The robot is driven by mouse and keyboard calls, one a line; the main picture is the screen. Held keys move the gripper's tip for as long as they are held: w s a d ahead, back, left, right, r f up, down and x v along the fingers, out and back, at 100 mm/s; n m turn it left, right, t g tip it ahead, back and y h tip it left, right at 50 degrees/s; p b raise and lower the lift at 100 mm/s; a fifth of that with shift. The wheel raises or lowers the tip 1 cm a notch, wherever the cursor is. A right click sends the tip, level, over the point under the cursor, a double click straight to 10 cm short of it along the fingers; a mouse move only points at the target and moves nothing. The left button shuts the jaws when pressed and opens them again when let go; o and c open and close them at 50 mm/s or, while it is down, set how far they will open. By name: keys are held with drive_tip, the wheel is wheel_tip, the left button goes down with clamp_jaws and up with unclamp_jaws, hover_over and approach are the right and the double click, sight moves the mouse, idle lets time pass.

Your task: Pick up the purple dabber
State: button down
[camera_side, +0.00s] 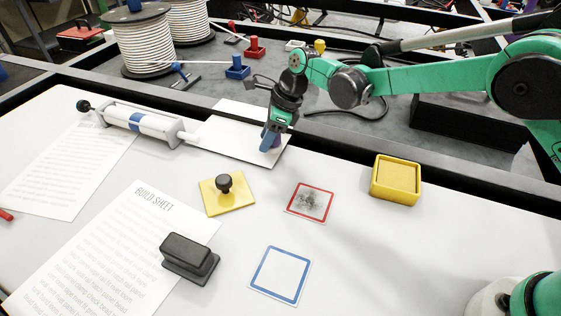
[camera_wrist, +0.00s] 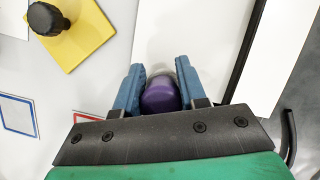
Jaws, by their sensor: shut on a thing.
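The purple dabber (camera_wrist: 160,97) sits between the two blue fingers of my gripper (camera_wrist: 157,88) in the wrist view. Its rounded purple body faces the camera, and a pale part shows beyond it. In the side view my gripper (camera_side: 271,140) points down over a white sheet near the back edge of the white worktop. It is shut on the dabber, of which only a little purple (camera_side: 277,141) shows beside the fingers. I cannot tell whether the dabber touches the surface below.
A white roller tool (camera_side: 140,122) lies left of my gripper. In front are a yellow plate with a black knob (camera_side: 228,195), a red-framed card (camera_side: 309,202), a blue-framed card (camera_side: 280,275), a black stamp (camera_side: 189,258) and a yellow box (camera_side: 396,181). A black rail runs behind.

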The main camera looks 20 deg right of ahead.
wheel_tip(320, 180, up, 18)
idle(0.3)
drive_tip(key=shift+f, duration=0.1)
drive_tip(key=c, duration=1.2)
unclamp_jaws()
drive_tip(key=shift+c, duration=0.2)
clamp_jaws()
